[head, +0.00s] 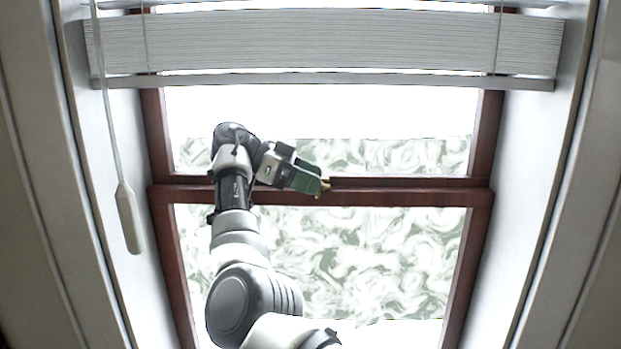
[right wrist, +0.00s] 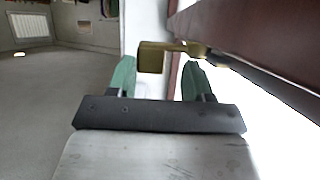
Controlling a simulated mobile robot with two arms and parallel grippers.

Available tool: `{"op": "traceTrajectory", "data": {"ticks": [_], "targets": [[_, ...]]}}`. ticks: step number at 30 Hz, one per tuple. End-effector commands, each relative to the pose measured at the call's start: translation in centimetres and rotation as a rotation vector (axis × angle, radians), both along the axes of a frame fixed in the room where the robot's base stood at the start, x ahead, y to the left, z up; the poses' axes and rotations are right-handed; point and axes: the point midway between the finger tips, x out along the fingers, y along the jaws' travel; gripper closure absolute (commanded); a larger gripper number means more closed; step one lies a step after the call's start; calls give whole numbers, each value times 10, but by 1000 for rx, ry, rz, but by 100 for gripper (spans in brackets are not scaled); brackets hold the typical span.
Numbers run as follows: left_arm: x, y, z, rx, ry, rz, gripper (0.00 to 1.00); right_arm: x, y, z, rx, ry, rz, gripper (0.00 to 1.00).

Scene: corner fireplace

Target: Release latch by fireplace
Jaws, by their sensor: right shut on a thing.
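A small brass latch (head: 326,184) sits on the middle rail (head: 410,192) of a dark red-brown window. My right gripper (head: 321,186) reaches up to it with its green fingers at the latch. In the right wrist view the latch (right wrist: 152,57) shows as a blocky brass lever with a rounded pivot beside the dark wood. Its lever lies between the two green fingertips of my right gripper (right wrist: 160,75), which is shut on it. In the head view the fingers hide part of the latch. My left gripper is in neither view.
A raised pale blind (head: 330,42) hangs across the window top. Its wand (head: 128,215) hangs at the left. White window reveals flank the frame on both sides. The right wrist view shows open grey floor (right wrist: 50,110) and a radiator (right wrist: 28,28) at the far wall.

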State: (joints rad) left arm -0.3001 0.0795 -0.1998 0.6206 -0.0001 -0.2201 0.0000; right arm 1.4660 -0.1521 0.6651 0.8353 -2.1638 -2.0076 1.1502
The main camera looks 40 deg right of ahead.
Motion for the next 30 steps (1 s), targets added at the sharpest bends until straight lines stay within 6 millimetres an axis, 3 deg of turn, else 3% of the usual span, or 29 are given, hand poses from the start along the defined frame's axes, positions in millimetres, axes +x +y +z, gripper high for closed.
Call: {"op": "traceTrajectory", "data": {"ticks": [11,12,17,30], "targets": [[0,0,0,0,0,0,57,0,0,1,-2,-3,-5,73],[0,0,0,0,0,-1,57,0,0,1,-2,-2,-6,46],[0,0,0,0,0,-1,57,0,0,1,-1,-2,-5,23],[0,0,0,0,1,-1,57,0,0,0,0,0,-2,23]]}}
